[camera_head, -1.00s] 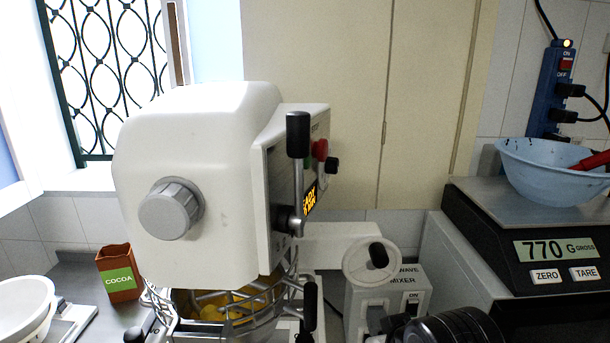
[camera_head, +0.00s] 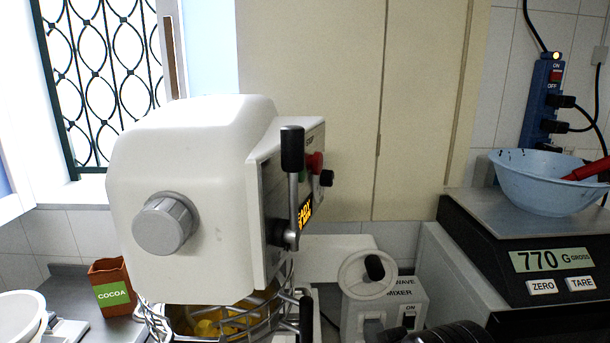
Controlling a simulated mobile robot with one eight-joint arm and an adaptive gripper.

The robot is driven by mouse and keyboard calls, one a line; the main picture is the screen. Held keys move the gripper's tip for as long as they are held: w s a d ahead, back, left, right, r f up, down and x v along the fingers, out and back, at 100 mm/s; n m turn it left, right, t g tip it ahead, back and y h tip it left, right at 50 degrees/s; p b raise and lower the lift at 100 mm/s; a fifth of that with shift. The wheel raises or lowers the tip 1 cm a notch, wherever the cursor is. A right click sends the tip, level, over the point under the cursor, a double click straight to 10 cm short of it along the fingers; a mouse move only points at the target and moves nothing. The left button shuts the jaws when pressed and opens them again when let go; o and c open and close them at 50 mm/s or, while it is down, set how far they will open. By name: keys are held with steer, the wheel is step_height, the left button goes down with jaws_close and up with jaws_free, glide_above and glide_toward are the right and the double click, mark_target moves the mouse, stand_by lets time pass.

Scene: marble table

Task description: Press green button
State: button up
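The green button (camera_head: 303,174) is a small sliver on the side control panel of the white mixer (camera_head: 185,205). The black-knobbed lever (camera_head: 292,150) stands in front of it and hides part of it. A red button (camera_head: 315,162) sits just right of the green one, with a black knob (camera_head: 327,178) beside it. A lit orange display (camera_head: 305,212) is below them. A dark rounded part, which looks like my arm, shows at the bottom edge right of centre. No gripper fingertips show, and nothing is seen touching the buttons.
A wire guard and bowl (camera_head: 215,322) sit under the mixer head. A cocoa box (camera_head: 112,288) stands at left. The space right of the panel looks open.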

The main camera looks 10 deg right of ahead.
jaws_close()
stand_by(1.0)
